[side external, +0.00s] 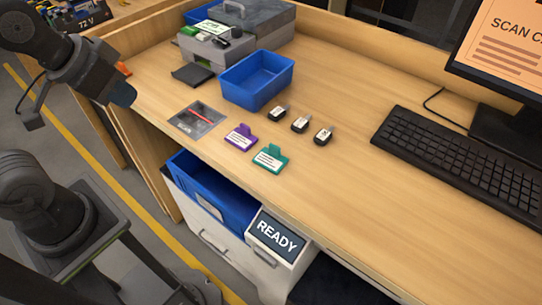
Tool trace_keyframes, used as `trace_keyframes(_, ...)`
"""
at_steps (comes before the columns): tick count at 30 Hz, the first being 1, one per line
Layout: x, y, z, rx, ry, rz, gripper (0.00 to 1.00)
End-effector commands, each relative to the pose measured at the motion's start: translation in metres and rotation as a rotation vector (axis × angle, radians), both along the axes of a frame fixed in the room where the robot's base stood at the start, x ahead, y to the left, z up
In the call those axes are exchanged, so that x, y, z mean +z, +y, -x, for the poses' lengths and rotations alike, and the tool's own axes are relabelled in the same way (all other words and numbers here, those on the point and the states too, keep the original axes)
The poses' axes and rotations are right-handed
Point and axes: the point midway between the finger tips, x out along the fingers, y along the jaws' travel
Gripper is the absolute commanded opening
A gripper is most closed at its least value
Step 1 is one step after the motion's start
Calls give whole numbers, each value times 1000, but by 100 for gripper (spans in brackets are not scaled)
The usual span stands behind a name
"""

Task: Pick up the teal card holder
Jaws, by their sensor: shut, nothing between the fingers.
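The teal card holder (270,159) lies on the wooden desk close to its front edge, with a white label on its face and a small tab at the top. My gripper (124,95) is at the upper left, by the left end of the desk, well apart from the teal card holder. It is shut and empty, pointing down to the right. A purple card holder (241,137) of similar shape lies just up and left of the teal one, with a small gap between them.
A blue bin (281,88) and a scan pad (211,116) are to the left. A READY sign (278,237) stands below the front edge. The desk right of the teal holder is clear.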

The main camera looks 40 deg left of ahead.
Motion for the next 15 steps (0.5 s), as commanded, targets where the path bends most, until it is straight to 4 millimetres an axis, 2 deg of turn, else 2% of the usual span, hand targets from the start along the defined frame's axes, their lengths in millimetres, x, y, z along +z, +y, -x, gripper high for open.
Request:
trace_keyframes(14, 0, 0, 0, 0, 0, 0, 0)
trace_keyframes(15, 0, 0, 0, 0, 0, 0, 4)
